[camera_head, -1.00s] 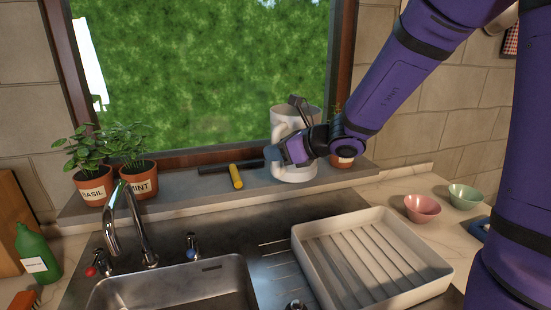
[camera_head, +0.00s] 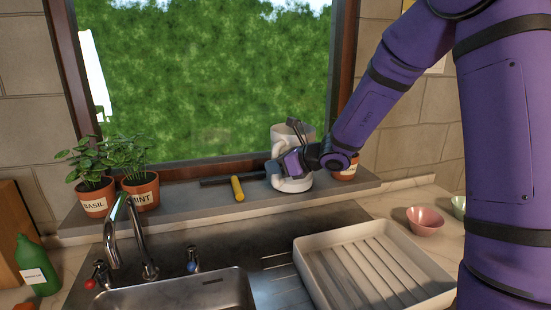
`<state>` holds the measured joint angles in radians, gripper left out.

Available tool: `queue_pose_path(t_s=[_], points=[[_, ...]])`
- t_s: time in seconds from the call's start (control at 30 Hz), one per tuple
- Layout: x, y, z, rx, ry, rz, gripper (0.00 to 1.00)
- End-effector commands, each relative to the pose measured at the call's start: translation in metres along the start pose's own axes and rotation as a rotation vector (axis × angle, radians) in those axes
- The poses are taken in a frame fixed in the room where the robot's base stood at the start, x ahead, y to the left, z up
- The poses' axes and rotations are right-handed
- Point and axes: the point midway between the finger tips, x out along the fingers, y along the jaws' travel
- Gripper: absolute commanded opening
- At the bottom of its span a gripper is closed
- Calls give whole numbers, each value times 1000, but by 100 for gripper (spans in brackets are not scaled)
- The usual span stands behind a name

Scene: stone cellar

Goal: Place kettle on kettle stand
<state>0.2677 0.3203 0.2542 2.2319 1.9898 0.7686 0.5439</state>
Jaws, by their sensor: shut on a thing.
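The white kettle (camera_head: 304,136) is at the windowsill, in front of the window and left of a small terracotta pot. My gripper (camera_head: 289,163) is shut on the kettle, at its handle on the near left side, and covers much of the kettle's middle. The kettle looks about upright. Its base is at the height of the sill in the picture; I cannot tell whether it touches the sill. I cannot make out a kettle stand; the spot under the kettle is hidden.
A yellow-handled black tool (camera_head: 238,188) lies on the sill (camera_head: 185,198) just left of the kettle. Below are a tap (camera_head: 146,262), the sink (camera_head: 185,293), a white drying tray (camera_head: 312,277) and a pink bowl (camera_head: 425,221).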

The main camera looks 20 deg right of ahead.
Motion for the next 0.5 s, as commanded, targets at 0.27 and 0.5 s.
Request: queue_pose_path(t_s=[0.27, 0.5], points=[[0, 0, 1, -5, -4, -1, 0], [2, 0, -4, -2, 0, 0, 34]])
